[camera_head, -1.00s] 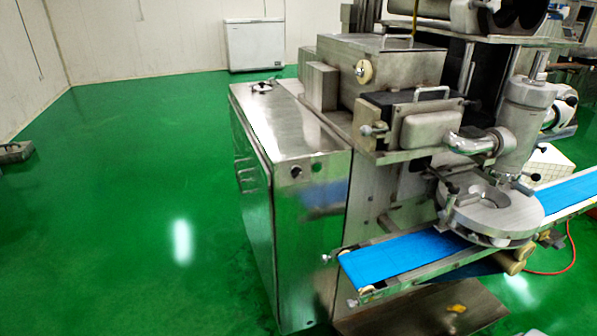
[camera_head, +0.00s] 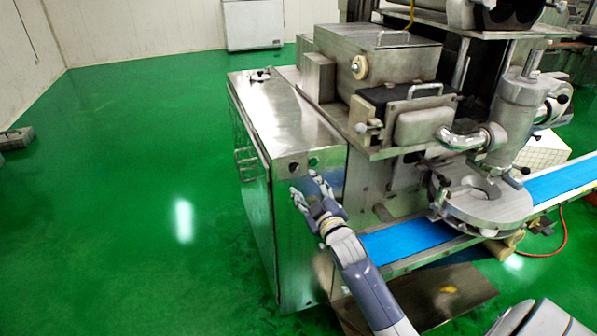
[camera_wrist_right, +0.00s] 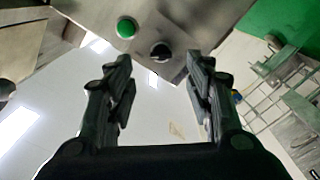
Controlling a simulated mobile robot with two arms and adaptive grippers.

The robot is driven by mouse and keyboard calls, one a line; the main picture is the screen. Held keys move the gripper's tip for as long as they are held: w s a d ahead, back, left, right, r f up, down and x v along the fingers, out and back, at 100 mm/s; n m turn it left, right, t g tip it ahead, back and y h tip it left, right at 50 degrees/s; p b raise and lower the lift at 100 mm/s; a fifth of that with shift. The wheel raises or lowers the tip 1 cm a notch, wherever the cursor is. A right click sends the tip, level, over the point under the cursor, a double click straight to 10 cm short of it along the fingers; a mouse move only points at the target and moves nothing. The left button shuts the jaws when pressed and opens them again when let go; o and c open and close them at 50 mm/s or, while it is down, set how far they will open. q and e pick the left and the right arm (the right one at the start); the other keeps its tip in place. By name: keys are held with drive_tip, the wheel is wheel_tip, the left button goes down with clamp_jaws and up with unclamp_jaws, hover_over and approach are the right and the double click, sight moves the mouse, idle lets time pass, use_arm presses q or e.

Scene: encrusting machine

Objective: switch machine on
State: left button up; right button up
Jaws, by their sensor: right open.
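The steel encrusting machine (camera_head: 300,235) fills the right half of the head view. Its front cabinet carries a dark rotary knob (camera_head: 294,167) and a green button (camera_head: 313,162) near the top corner. In the wrist view the green button (camera_wrist_right: 126,27) is at the upper left, and the black knob (camera_wrist_right: 160,52) lies ahead, between the fingertip lines. My right gripper (camera_head: 304,184) is open and empty, just in front of and below the knob, seemingly apart from it. It shows in the wrist view too (camera_wrist_right: 160,72). My left gripper is out of view.
A blue conveyor belt (camera_head: 400,240) and a round steel plate (camera_head: 490,208) lie right of my right arm. A steel tray (camera_head: 455,292) sits low beneath. A white chest (camera_head: 254,24) stands at the back wall.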

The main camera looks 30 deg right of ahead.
sight(294, 168)
drive_tip(key=shift+p+x, duration=0.65)
drive_tip(key=shift+x, duration=3.25)
drive_tip(key=shift+a, duration=0.1)
drive_tip(key=c, duration=1.1)
